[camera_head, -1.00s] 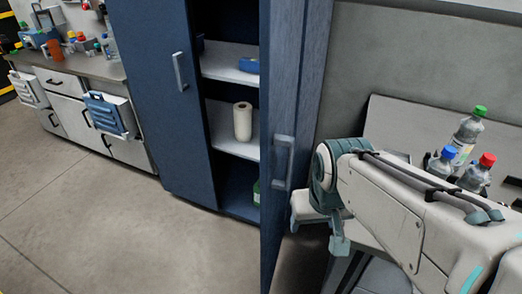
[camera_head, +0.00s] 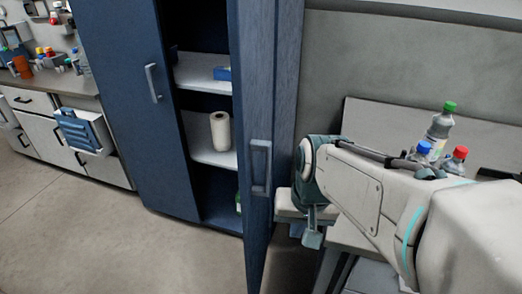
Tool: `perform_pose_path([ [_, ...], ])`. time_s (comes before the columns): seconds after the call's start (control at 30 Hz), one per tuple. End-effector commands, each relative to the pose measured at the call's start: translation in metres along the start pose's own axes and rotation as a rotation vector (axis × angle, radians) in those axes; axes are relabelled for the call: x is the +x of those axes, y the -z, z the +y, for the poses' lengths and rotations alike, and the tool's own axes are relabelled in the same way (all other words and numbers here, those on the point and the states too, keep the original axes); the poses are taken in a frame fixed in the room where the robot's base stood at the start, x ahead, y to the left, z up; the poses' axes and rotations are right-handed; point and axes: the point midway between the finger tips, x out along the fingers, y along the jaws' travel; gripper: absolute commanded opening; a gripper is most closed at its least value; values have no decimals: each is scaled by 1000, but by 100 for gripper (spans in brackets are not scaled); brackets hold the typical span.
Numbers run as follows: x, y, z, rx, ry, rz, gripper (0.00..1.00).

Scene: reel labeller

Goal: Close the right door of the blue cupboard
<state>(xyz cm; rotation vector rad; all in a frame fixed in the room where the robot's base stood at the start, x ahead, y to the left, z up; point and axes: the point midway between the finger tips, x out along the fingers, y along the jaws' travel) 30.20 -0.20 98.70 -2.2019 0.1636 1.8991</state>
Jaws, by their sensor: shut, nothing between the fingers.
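The blue cupboard (camera_head: 185,224) stands in the middle of the head view, with its shelves showing between the doors. Its right door (camera_head: 256,225) is swung open toward me and seen nearly edge-on, with a grey handle (camera_head: 261,167) on it. The left door (camera_head: 128,110) looks shut and has its own grey handle (camera_head: 153,83). My gripper (camera_head: 312,238) is just right of the open door, low down, beside its outer face. It is shut and empty. I cannot tell whether it touches the door.
Inside the cupboard are a paper roll (camera_head: 220,131) and a blue item (camera_head: 222,73). A counter (camera_head: 75,89) with drawers stands at left. The floor (camera_head: 110,240) in front of the cupboard is clear.

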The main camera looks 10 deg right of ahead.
Motion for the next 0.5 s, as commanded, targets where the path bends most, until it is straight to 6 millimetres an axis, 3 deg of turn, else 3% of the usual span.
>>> perform_pose_path([
  [0.3, -47, 69, 27, 1010, 242, -324, 0],
  [0.5, -70, 113, 58, 1479, 402, -507, 0],
])
